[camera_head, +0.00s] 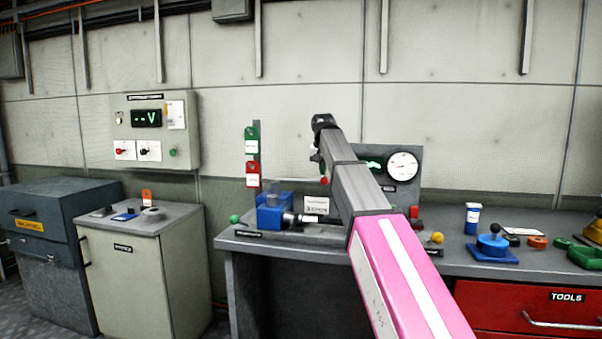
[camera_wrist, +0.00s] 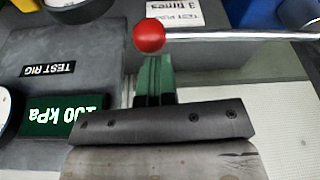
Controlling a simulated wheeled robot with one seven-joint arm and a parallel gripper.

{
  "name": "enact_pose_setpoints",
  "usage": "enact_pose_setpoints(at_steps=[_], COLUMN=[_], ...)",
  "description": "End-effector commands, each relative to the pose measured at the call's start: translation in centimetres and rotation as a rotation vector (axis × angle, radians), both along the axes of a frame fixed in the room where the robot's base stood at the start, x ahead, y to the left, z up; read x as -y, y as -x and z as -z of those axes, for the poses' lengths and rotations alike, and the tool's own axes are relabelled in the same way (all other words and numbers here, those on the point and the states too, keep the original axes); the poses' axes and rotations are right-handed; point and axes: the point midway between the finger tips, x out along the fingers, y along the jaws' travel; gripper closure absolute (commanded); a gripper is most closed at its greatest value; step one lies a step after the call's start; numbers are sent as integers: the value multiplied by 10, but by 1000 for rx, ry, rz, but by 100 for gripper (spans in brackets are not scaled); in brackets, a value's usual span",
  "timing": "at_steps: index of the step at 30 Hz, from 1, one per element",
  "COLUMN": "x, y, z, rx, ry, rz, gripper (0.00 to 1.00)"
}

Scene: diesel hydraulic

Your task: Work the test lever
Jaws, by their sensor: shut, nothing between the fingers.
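The test lever shows in the wrist view as a red ball knob (camera_wrist: 149,36) on a silver shaft (camera_wrist: 240,35) that runs to the right, nearly level in the picture. My gripper (camera_wrist: 156,62) is shut and empty, its green fingers together at the near side of the knob. Whether they touch it I cannot tell. In the head view a small red knob (camera_head: 324,181) shows just below the end of my arm, left of the dark gauge panel (camera_head: 412,194). My gripper (camera_head: 318,160) is small and partly hidden there. My arm hides much of the rig.
A display reading 100 kPa (camera_wrist: 65,116) and a "3 times" label (camera_wrist: 178,14) lie near the lever. A round gauge (camera_head: 403,166) is on the panel. A blue pump-like unit (camera_head: 270,214) and a yellow knob (camera_head: 437,238) stand on the bench (camera_head: 300,248).

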Motion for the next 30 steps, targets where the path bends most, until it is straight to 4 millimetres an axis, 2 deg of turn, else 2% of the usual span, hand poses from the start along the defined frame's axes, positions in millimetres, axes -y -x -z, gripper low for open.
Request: enact_pose_setpoints(at_steps=[21,30], x=[0,0], y=[-1,0], z=[-61,-64], rx=[1,0], ry=[1,1], rz=[0,0], gripper=[100,100])
